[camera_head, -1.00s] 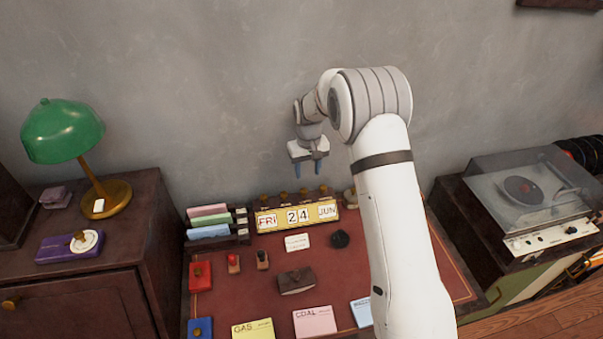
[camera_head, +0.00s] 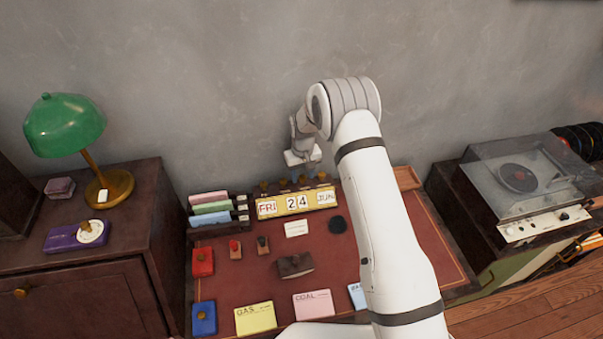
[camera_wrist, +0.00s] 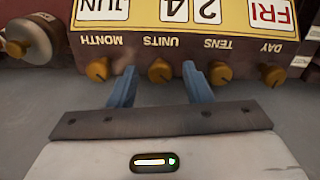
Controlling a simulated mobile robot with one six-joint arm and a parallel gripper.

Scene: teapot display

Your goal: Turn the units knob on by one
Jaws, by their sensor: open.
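The yellow desk calendar (camera_head: 297,212) stands at the back of the red desk and reads FRI 24 JUN. In the wrist view it appears upside down, with a row of brass knobs labelled month, units, tens and day. The units knob (camera_wrist: 160,71) shows between the two blue fingers of my gripper (camera_wrist: 159,76). The fingers are open, one on each side of this knob and apart from it in the picture. I cannot tell whether their tips are down to the knob's depth. In the head view my gripper (camera_head: 304,170) is above the calendar's top edge.
The month knob (camera_wrist: 97,69) and tens knob (camera_wrist: 220,73) sit close outside the fingers. The day knob (camera_wrist: 272,74) is farther right. A rack of coloured cards (camera_head: 212,208) stands left of the calendar. The grey wall is close behind.

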